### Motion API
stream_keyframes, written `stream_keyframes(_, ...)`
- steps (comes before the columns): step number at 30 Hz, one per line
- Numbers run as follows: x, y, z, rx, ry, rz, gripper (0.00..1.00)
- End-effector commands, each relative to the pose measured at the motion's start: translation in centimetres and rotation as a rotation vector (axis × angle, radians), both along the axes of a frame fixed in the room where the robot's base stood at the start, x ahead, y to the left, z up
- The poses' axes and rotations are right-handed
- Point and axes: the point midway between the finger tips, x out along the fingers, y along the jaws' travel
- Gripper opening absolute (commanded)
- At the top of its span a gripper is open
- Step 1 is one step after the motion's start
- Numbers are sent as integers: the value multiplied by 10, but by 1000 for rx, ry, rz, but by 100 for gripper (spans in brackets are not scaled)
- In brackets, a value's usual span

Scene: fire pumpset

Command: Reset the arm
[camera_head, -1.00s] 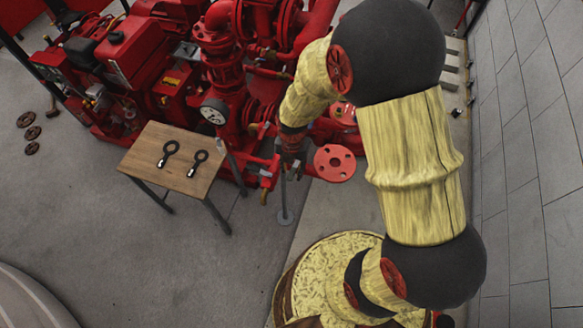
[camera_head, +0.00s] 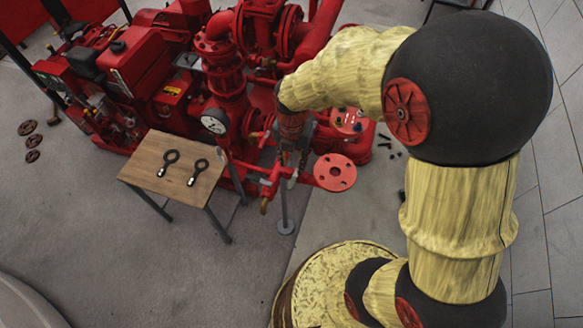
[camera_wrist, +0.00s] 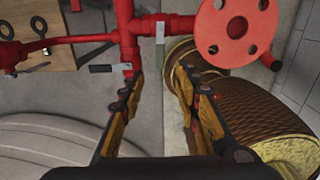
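My arm shows in the head view as yellow segments with black joints, bent over at the right and reaching left toward the red pump. My gripper (camera_head: 290,150) is in front of the red pipework, partly hidden by the arm and pipes. In the wrist view my gripper (camera_wrist: 158,85) has its two fingers well apart, with nothing between them. Beyond the fingertips are a red pipe (camera_wrist: 128,40) with a grey-handled valve and a round red flange (camera_wrist: 238,28). I cannot tell how far the fingertips are from the pipe.
A small wooden table (camera_head: 172,170) with two dark ring-ended tools (camera_head: 168,163) stands left of my gripper. The red pumpset (camera_head: 130,70) fills the back. Several rusty discs (camera_head: 30,142) lie at the far left. The floor in front of the table is clear.

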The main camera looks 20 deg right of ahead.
Motion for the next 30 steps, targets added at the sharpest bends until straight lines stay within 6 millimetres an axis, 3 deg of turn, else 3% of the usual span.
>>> stream_keyframes(6, 0, 0, 12, -1, -1, 0, 33)
stream_keyframes(23, 0, 0, 11, 0, 0, -13, 33)
stream_keyframes(26, 0, 0, 11, -1, 0, -91, 33)
stream_keyframes(30, -4, 0, 10, -4, 13, -344, 33)
